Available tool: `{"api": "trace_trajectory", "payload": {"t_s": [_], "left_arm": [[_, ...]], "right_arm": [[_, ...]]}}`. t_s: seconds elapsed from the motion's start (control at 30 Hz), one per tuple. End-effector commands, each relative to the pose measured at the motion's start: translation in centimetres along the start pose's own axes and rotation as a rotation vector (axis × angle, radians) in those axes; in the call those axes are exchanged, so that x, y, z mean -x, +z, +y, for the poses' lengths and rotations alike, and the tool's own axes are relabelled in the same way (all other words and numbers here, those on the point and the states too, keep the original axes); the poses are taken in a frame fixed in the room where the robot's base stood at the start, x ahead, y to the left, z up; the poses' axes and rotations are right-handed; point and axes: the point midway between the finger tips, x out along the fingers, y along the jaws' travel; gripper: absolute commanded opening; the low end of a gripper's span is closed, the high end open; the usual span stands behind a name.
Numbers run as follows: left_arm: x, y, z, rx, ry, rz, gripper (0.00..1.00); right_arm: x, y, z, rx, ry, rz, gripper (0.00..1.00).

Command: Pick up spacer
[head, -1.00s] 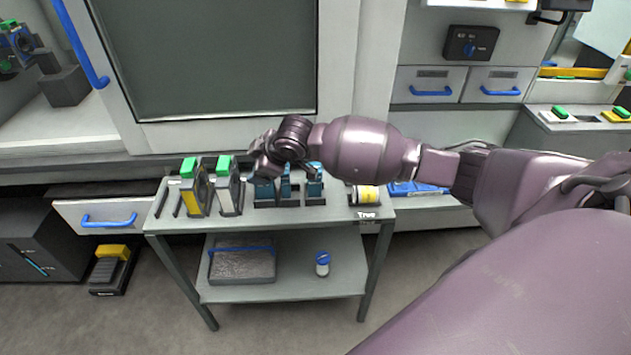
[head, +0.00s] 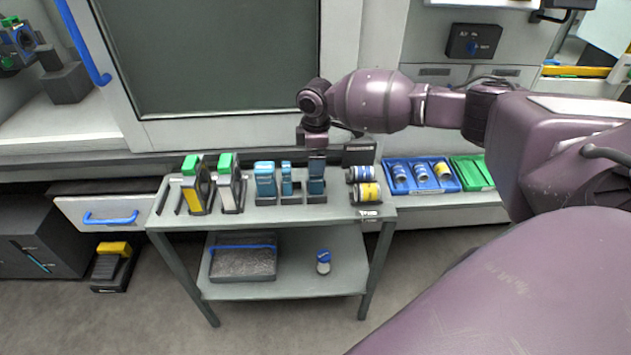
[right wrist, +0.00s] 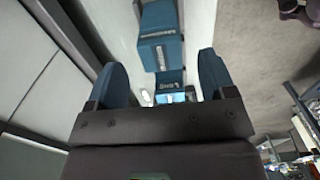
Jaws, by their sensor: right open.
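Three teal blocks in dark stands are on the cart top: a wide one (head: 265,180), a narrow one (head: 287,180) and one at the right (head: 316,182). I cannot tell which is the spacer, as the labels are too small to read. My right gripper (head: 316,150) points down just above the right block and partly hides its top. In the right wrist view, my right gripper (right wrist: 162,78) is open, with teal fingers spread apart. Labelled teal blocks (right wrist: 157,52) show between and beyond the fingers, with nothing held. My left gripper is not in view.
On the cart (head: 230,222), two green-topped tools (head: 195,185) stand at the left and ringed cylinders (head: 366,191) at the right. A blue tray (head: 442,187) and green tray (head: 472,172) lie on the counter behind. A cabinet door (head: 215,60) rises behind the cart.

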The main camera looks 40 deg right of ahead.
Motion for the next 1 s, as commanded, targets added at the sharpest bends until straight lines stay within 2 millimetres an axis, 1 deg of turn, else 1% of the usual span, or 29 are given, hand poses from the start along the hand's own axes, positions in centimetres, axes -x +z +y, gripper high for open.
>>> {"api": "trace_trajectory", "payload": {"t_s": [0.1, 0.17, 0.5, 0.6, 0.77, 0.87, 1.0], "left_arm": [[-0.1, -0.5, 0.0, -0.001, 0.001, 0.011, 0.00], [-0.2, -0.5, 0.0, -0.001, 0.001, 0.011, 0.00], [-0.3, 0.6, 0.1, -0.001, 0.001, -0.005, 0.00], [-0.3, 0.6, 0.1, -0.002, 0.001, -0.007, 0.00], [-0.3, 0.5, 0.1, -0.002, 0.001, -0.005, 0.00], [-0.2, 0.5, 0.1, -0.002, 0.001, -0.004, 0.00], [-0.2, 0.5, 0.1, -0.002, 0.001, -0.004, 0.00]], "right_arm": [[-0.6, 0.0, 0.0, 0.001, 0.001, 0.001, 0.77], [-1.0, 0.0, 0.0, 0.001, 0.001, 0.001, 0.77], [-5.2, 0.0, -0.1, -0.001, 0.001, 0.000, 0.77], [-5.5, 0.0, -0.1, -0.001, 0.002, 0.001, 0.77], [-5.5, 0.0, -0.1, 0.000, 0.003, 0.002, 0.77], [-5.4, 0.0, -0.1, 0.000, 0.003, 0.002, 0.63], [-5.4, 0.0, -0.1, 0.000, 0.003, 0.002, 0.41]]}}
